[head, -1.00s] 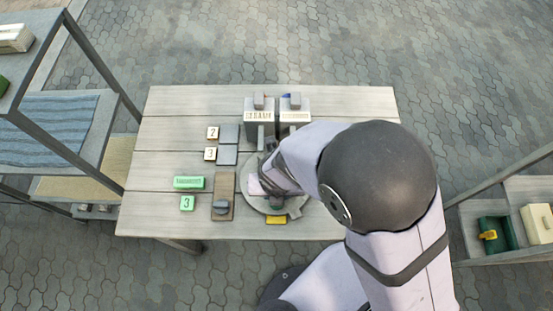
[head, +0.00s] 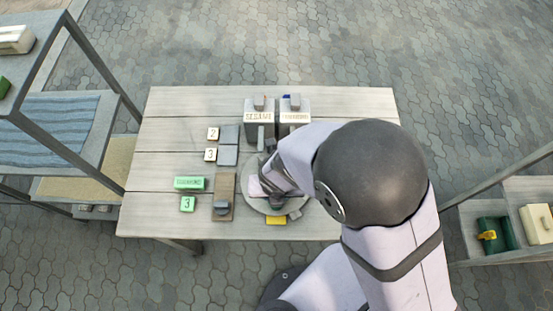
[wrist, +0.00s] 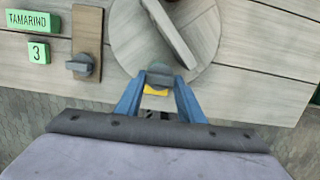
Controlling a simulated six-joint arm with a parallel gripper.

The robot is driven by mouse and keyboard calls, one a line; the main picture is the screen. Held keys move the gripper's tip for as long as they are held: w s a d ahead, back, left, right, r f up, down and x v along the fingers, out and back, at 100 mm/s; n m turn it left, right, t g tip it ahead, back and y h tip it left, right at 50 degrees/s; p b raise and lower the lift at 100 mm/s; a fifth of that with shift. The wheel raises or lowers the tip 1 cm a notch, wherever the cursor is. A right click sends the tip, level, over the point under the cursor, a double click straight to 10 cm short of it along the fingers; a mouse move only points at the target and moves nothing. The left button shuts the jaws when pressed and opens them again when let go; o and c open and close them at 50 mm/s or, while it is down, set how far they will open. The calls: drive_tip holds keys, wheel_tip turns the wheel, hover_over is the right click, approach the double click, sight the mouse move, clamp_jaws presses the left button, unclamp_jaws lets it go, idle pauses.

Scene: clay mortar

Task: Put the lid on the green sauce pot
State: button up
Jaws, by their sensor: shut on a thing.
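My gripper (wrist: 161,82) has two blue fingers, shut on a small grey block-like piece (wrist: 159,73) at the near edge of a round grey disc (wrist: 130,40). I cannot tell whether this piece is a lid's handle or touches the disc. In the head view the disc (head: 256,205) is partly hidden by my arm. No green sauce pot is clearly recognisable. A dark green container (head: 495,234) with a yellow piece on its front sits on the right shelf; I cannot tell whether it is the pot.
Green blocks marked TAMARIND (head: 189,183) and 3 (head: 187,204) lie left of a brown slab (head: 225,187) with a grey knob. Grey labelled canisters (head: 258,106) stand at the back. A yellow block (head: 276,221) lies at the disc's near edge.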

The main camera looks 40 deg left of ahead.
drive_tip(key=shift+f, duration=0.45)
idle(1.3)
drive_tip(key=o, duration=1.6)
drive_tip(key=shift+c, duration=0.2)
drive_tip(key=shift+r+p, duration=0.1)
drive_tip(key=shift+p, duration=0.2)
drive_tip(key=shift+r+p, duration=3.4)
drive_tip(key=shift+p, duration=0.6)
wheel_tip(320, 180, up, 5)
drive_tip(key=p, duration=0.4)
